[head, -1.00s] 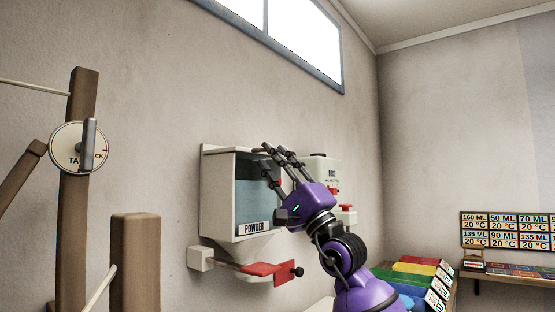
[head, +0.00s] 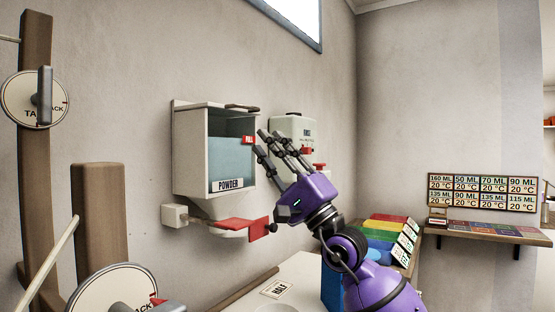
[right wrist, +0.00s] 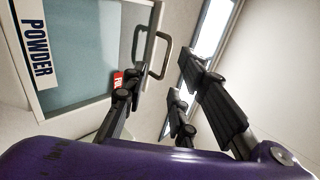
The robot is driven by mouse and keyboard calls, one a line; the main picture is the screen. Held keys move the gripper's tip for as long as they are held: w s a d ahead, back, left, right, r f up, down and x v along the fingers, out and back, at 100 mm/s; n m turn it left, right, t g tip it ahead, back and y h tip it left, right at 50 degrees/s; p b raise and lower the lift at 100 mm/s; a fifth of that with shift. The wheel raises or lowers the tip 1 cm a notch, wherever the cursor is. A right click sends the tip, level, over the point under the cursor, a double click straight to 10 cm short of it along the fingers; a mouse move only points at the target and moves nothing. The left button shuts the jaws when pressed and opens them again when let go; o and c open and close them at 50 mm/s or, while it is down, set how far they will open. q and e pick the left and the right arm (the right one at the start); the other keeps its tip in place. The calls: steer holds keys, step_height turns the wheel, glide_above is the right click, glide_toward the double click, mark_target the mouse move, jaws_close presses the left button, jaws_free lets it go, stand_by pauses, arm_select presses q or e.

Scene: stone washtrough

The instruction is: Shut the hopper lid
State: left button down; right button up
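The powder hopper (head: 187,150) is a white wall-mounted box with a blue-grey window and a POWDER label. A dark lid handle (head: 242,107) lies along its top front edge; it also shows in the right wrist view (right wrist: 158,52). I cannot tell whether the lid is fully down. My right gripper (head: 268,143) is open and empty, its dark fingers pointing up beside the hopper's right edge, below the handle's level. In the right wrist view the fingers (right wrist: 165,85) are spread, apart from the handle. My left gripper is out of view.
A red slide plate (head: 243,227) sticks out under the hopper. A white dispenser (head: 290,128) hangs right of it, behind my fingers. Wooden posts with dials (head: 35,98) stand at left. Colored binders (head: 388,240) and a counter (head: 290,285) lie below.

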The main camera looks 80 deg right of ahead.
steer(key=shift+v, duration=1.5)
